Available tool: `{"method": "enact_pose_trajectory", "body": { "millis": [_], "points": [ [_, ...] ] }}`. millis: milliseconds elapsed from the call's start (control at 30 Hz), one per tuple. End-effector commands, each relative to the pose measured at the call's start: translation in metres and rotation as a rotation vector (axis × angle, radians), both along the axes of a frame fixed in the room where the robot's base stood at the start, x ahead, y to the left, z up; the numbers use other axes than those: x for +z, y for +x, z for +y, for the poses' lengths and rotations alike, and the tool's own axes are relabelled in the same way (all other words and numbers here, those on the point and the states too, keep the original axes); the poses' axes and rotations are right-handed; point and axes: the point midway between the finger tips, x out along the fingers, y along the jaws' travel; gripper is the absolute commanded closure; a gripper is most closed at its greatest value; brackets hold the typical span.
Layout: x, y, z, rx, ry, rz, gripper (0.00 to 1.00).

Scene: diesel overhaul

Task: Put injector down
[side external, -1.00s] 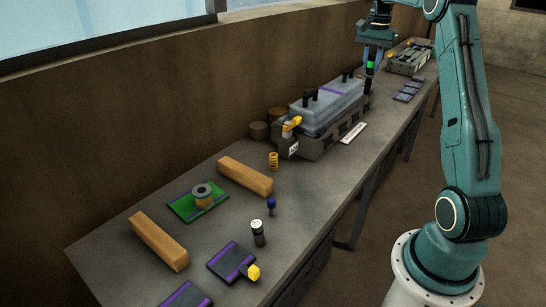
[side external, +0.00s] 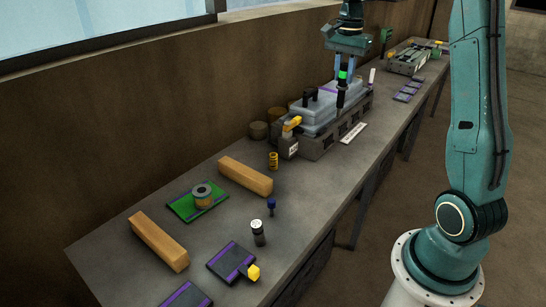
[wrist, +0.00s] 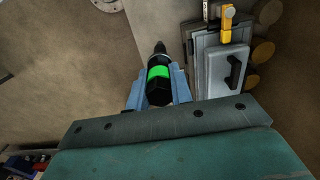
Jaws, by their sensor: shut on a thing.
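The injector (side external: 341,84) is a dark, slim part with a bright green band. My gripper (side external: 344,70) is shut on it and holds it upright, in front of the grey engine block with its lid (side external: 322,112) in the side view. In the wrist view the injector (wrist: 159,84) sits between the blue fingers of my gripper (wrist: 158,88), its dark tip pointing away from the gripper. The engine block's lid (wrist: 207,62) lies just right of it there. I cannot tell whether the injector's lower end touches anything.
Purple-edged dark pads (side external: 231,262) lie at the near end of the bench and farther back (side external: 407,92). Two wooden blocks (side external: 245,177), a green pad (side external: 186,208), a yellow spring (side external: 273,161) and small parts stand nearby. The bench front strip is mostly clear.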

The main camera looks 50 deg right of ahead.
Motion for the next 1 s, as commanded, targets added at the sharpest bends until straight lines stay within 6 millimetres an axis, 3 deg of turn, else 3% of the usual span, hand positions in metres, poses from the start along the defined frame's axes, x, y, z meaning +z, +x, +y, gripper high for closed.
{"method": "enact_pose_trajectory", "body": {
  "millis": [267,467,1000],
  "points": [
    [-0.001,0.0,0.006,0.0,-0.001,-0.001,1.0],
    [-0.016,-0.001,0.006,0.0,0.0,0.0,1.0],
    [-0.115,-0.001,0.006,0.0,0.002,0.003,1.0]
  ]
}}
